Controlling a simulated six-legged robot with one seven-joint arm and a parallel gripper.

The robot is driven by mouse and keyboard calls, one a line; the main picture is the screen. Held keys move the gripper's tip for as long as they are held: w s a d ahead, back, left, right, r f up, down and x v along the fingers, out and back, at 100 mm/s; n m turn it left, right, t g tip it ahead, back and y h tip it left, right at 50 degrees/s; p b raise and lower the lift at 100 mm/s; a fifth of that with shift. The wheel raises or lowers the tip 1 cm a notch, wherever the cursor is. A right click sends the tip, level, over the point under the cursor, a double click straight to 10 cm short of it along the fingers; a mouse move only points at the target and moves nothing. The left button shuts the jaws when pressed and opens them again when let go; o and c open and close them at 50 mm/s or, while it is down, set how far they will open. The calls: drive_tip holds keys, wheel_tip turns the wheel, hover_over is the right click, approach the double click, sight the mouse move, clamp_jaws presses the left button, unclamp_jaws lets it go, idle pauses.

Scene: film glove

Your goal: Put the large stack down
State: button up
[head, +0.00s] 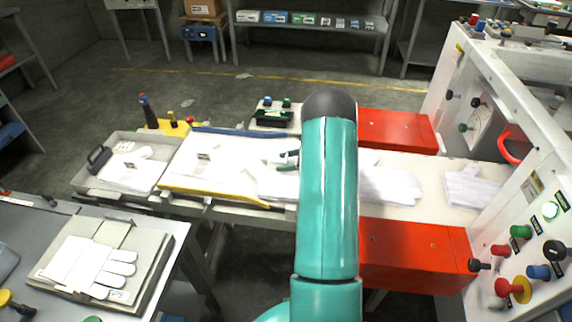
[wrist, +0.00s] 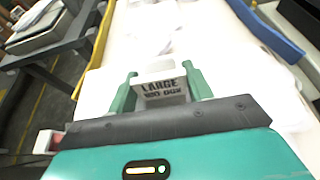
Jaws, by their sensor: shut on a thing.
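My gripper (wrist: 160,77) is shut on a white block lettered "LARGE" (wrist: 162,87), the label of the large stack; a green finger stands on either side of it. In the head view my gripper (head: 288,160) shows just left of my teal arm, over the white table section between the yellow and blue rails. White glove sheets of the large stack (head: 272,184) show beside and below the fingers, partly hidden by my arm. I cannot tell whether the stack touches the surface.
A yellow rail (head: 215,195) and a blue rail (head: 235,132) flank the white section. A grey tray (head: 90,180) with white gloves lies left. More white gloves (head: 470,188) lie right, by red blocks (head: 410,257) and the control panel. Another glove stack (head: 90,262) lies front left.

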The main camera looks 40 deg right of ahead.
drive_tip(key=shift+f, duration=0.7)
drive_tip(key=shift+f, duration=0.1)
drive_tip(key=o, duration=1)
